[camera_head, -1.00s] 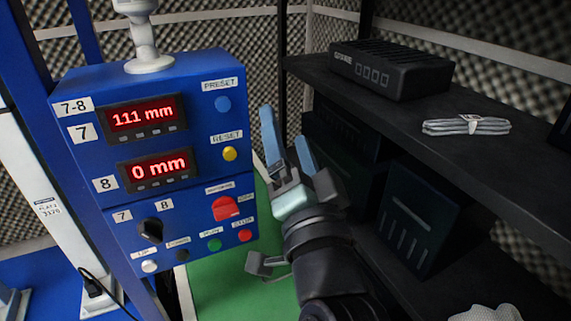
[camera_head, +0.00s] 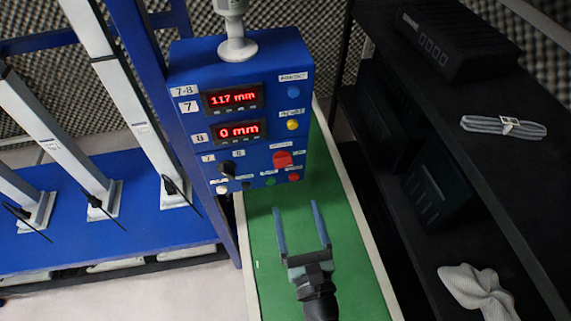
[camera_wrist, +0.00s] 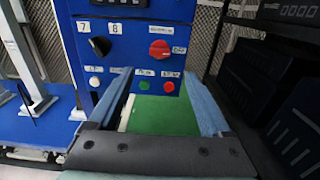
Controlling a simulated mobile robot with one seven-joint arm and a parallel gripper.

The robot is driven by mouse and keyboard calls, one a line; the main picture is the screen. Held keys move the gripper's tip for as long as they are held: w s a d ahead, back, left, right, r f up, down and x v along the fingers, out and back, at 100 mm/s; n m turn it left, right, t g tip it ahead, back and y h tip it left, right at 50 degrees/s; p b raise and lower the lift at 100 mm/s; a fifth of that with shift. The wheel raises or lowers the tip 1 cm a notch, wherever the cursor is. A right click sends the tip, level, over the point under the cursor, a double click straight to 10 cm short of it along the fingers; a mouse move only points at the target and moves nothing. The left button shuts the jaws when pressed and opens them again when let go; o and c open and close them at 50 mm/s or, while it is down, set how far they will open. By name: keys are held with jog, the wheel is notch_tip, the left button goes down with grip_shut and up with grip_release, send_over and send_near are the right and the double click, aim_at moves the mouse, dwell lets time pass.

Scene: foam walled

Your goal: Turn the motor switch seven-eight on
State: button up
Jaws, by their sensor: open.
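The blue control box (camera_head: 240,75) marked 7-8 stands upright left of centre. A red rotary knob (camera_head: 282,159) with small labels around it sits on its lower right; it also shows in the wrist view (camera_wrist: 160,49). Its label is too small to read. A black selector knob (camera_head: 227,169) sits left of it, under the marks 7 and 8; it also shows in the wrist view (camera_wrist: 99,46). My gripper (camera_head: 296,207) is open and empty, in front of and below the box, apart from it. In the wrist view the red knob lies above and between the fingertips (camera_wrist: 157,76).
White, green and red buttons line the box's bottom edge. The upper display (camera_head: 233,98) reads 117 mm, the lower (camera_head: 238,131) 0 mm. A black shelf (camera_head: 470,170) with a dark device (camera_head: 455,40) and a cloth (camera_head: 478,290) stands right. White posts (camera_head: 125,90) stand left.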

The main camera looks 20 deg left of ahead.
aim_at(284, 166)
jog(key=x, duration=1.1)
jog(key=shift+a, duration=0.1)
grip_shut()
